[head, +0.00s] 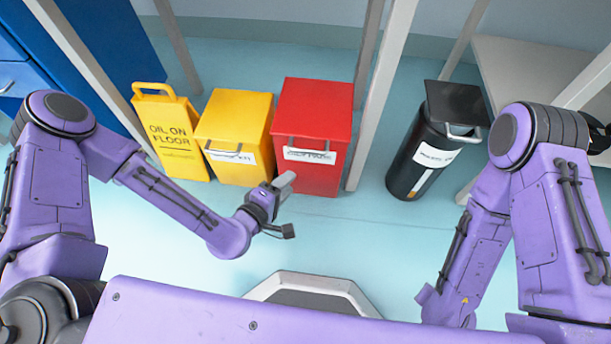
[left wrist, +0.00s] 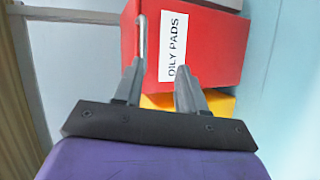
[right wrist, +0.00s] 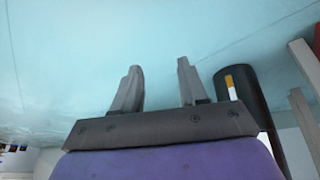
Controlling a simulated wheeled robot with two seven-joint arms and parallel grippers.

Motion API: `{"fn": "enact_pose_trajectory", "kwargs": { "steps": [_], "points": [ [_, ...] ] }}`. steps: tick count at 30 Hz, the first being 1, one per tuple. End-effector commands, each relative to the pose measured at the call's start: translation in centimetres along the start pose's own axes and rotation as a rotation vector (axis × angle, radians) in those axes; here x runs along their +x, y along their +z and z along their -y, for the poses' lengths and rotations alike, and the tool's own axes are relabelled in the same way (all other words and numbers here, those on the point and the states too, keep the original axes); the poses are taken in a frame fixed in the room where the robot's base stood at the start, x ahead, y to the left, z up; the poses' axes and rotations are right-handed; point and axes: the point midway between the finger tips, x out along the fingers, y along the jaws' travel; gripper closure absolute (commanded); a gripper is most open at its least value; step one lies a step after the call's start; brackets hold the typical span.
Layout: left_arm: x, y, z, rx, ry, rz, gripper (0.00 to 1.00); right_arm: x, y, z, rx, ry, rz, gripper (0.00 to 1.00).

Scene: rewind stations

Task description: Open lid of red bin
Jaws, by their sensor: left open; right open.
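The red bin (head: 315,115) stands on the floor in the middle of the head view, its lid lying flat and closed. A metal bar handle (head: 309,141) runs across its front above a white label. In the left wrist view the red bin (left wrist: 212,45) appears turned on its side, with the label "OILY PADS" and the handle (left wrist: 141,38) at its left. My left gripper (head: 287,182) is open and empty, in front of the red bin and below its handle. The fingers of my left gripper (left wrist: 158,85) straddle empty space. My right gripper (right wrist: 158,85) is open and empty, over bare floor.
A yellow bin (head: 236,115) stands left of the red bin, beside a yellow oil sign (head: 170,130). A grey post (head: 380,95) rises close to the red bin's right side. A black bin (head: 430,150) stands further right. The floor in front is clear.

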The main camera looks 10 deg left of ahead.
Motion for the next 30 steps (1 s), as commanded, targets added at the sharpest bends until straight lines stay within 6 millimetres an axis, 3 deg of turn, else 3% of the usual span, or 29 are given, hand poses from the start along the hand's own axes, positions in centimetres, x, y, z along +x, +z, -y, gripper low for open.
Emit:
{"fn": "enact_pose_trajectory", "kwargs": {
  "steps": [1, 3, 10, 21, 30],
  "points": [
    [1.5, -0.6, 1.4, -0.027, 0.058, -0.014, 0.6, 2.9, 1.2, 0.3, 0.001, 0.0, 0.0, 0.57],
    [2.1, -1.1, 0.6, -0.051, 0.124, -0.021, 0.6, 3.8, 1.6, 0.4, 0.001, -0.001, 0.001, 0.57],
    [3.9, -1.7, -1.0, -0.068, 0.184, -0.028, 0.6, 4.4, 1.9, 0.4, 0.001, -0.001, 0.002, 0.57],
    [11.4, -1.9, -2.2, -0.067, 0.179, -0.027, 0.6, 6.3, 4.0, 0.3, -0.108, -0.008, 0.123, 0.57],
    [12.7, -1.9, -2.7, -0.068, 0.176, -0.027, 0.6, 6.3, 4.5, 0.1, -0.149, -0.01, 0.17, 0.57]
  ]
}}
